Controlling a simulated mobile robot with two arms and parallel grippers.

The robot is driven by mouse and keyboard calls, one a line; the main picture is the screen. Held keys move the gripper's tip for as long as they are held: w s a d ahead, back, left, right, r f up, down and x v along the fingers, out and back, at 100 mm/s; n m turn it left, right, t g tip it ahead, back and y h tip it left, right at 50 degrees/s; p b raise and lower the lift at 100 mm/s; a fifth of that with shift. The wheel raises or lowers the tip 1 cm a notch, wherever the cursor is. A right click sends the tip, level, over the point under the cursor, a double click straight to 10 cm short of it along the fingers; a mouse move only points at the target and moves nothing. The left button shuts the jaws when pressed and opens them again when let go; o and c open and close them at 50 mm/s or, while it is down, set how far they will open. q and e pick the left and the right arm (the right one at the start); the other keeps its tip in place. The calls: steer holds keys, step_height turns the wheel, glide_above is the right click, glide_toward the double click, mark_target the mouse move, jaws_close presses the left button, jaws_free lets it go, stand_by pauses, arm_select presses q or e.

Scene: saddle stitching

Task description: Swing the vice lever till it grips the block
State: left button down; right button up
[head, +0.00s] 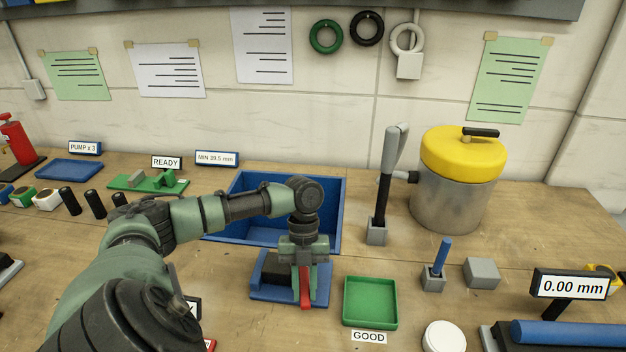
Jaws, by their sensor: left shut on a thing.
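My left gripper (305,268) points down over a small vice with a blue base (262,291), in front of the blue bin. It is shut on the vice's red lever (306,296), whose lower end shows below the fingers. A dark block-like part (274,268) sits on the base, just left of the gripper. I cannot tell whether it is the block or a vice jaw. My gripper and wrist hide much of the vice, so any contact between jaws and block is hidden. My right gripper is not in view.
A blue bin (338,212) stands behind the vice. A green tray (370,301) labelled GOOD is close on its right. An upright grey-handled lever (390,160) and a yellow-lidded pot (461,180) stand further back right. A grey holder (433,278) has a blue rod.

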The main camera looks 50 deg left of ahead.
mark_target(302, 282)
arm_select(q)
steer(key=shift+s+a, duration=0.2)
steer(key=shift+a, duration=0.1)
steer(key=c, duration=1.5)
jaws_free()
steer(key=shift+o, duration=1.3)
steer(key=shift+s, duration=0.15)
steer(key=shift+s+a, duration=0.15)
steer(key=shift+d, duration=0.2)
steer(key=v, duration=0.2)
steer(key=b+v, duration=0.1)
steer(key=v, duration=0.1)
steer(key=b+v, duration=0.1)
steer(key=v, duration=0.2)
steer(key=shift+w+f, duration=0.1)
steer(key=shift+w, duration=0.2)
steer(key=shift+a+r, duration=0.15)
steer(key=shift+r, duration=0.3)
